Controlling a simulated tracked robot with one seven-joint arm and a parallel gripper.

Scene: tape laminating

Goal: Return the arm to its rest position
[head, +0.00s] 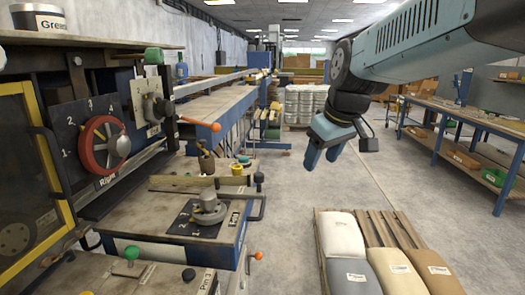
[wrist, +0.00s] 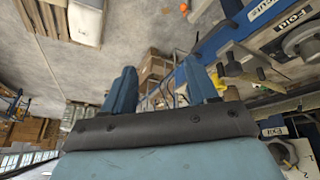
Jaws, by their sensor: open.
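My gripper (head: 322,150) hangs at the end of my blue-grey arm in the upper right of the head view, above the open floor. Its fingers point down and to the left. In the wrist view my gripper (wrist: 160,90) shows two blue fingers standing apart with nothing between them. It is clear of the machine on the left and touches nothing that I can see.
A machine with a red handwheel (head: 105,146) and a grey knob (head: 208,208) fills the left. A pallet (head: 400,228) with several sacks lies at lower right. A blue-framed workbench (head: 470,118) stands at far right. Concrete floor (head: 290,200) is free between.

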